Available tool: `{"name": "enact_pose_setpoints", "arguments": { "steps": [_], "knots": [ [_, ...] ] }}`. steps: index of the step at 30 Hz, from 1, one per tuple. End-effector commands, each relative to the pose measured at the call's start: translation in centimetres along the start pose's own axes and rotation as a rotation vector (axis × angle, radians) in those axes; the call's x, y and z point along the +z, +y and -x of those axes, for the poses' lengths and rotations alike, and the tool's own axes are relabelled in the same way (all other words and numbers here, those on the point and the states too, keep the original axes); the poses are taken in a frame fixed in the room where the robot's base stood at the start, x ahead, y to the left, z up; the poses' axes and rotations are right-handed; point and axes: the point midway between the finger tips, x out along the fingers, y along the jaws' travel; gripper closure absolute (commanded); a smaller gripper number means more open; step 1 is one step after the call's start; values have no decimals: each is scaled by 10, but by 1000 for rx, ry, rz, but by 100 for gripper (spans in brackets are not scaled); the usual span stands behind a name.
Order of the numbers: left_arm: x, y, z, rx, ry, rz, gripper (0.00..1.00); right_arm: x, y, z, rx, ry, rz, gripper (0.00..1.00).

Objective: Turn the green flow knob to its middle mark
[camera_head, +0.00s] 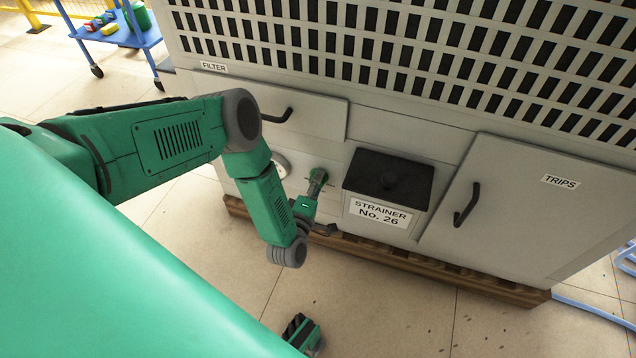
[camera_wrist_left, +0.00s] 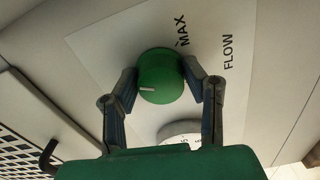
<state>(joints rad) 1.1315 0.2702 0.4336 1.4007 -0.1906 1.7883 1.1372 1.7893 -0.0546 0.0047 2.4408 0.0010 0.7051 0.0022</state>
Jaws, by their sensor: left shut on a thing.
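The green flow knob (camera_wrist_left: 160,77) is on a pale plate in the left wrist view, near the words MAX and FLOW. A short white line on its face lies toward the lower left, away from the MAX label. My left gripper (camera_wrist_left: 163,79) has one finger on each side of the knob and is shut on it. In the head view the left gripper (camera_head: 317,184) reaches the cabinet's lower front, left of the strainer box, with the knob (camera_head: 321,173) at its fingertips.
The strainer box (camera_head: 379,213) with a black lid (camera_head: 390,177) juts out right of the gripper. A white round dial (camera_head: 281,165) is left of it. The FILTER drawer handle (camera_head: 278,116) and TRIPS door handle (camera_head: 467,205) stick out. A wooden pallet (camera_head: 420,268) runs below.

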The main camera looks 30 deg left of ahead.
Motion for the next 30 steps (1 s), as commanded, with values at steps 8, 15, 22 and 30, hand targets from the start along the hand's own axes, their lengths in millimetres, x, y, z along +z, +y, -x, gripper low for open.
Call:
{"name": "enact_pose_setpoints", "arguments": {
  "steps": [8, 15, 22, 30],
  "knots": [
    [-4, -5, 3, -10, 7, 220, 90, 0, 0, -6, 0, 0, 0, 60],
    [-4, -5, 4, -12, 7, 352, 90, 0, 0, -9, 0, 0, 0, 60],
    [-4, -5, 4, -13, 7, 414, 90, 0, 0, -10, 0, 0, 0, 60],
    [-4, -6, 4, -15, 7, 430, 90, 1, 0, -10, 0, 0, 0, 60]
  ]
}}
